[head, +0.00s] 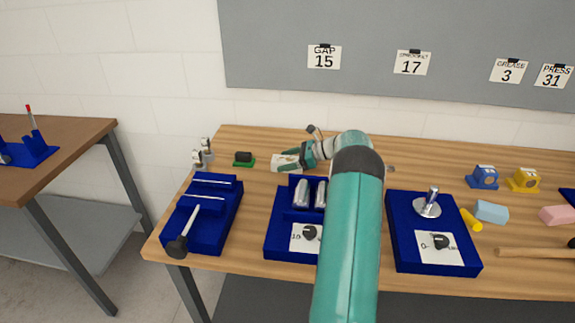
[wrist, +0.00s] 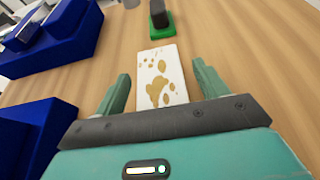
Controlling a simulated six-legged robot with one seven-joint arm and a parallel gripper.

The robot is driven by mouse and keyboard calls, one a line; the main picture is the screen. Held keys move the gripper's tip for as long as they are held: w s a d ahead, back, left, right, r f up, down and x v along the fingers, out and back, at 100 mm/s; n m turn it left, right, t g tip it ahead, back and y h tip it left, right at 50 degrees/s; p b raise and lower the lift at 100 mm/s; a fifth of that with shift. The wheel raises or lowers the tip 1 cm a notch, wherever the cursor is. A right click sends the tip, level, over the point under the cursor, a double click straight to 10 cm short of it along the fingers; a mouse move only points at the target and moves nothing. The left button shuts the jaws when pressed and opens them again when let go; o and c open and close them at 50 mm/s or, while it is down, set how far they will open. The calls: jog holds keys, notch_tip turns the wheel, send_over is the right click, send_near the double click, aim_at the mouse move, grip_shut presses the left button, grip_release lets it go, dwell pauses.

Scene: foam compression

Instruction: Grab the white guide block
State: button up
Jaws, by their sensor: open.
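The white guide block (wrist: 161,76) lies on the wooden table in the wrist view, a flat pale rectangle with brown blotches on its top. My gripper (wrist: 158,84) is open, with one green finger to the left of the block and one to the right. Gaps show between the fingers and the block, and its near end is hidden by my gripper body. In the head view the white block (head: 284,163) shows at the back of the table, beside my gripper, partly covered by it.
A black piece on a green base (wrist: 159,19) stands just beyond the block; it also shows in the head view (head: 244,158). Blue trays (head: 207,213) with tools lie in front and to the left. Another blue tray (head: 400,225) stands to the right. Bare wood surrounds the block.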

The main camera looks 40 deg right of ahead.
jog(key=shift+c, duration=0.2)
jog(key=c, duration=1.2)
jog(key=shift+o, duration=0.2)
jog(key=shift+r, duration=0.2)
jog(key=shift+r, duration=0.65)
jog(key=s+r, duration=1.1)
jog(key=s, duration=0.3)
jog(key=shift+r, duration=0.2)
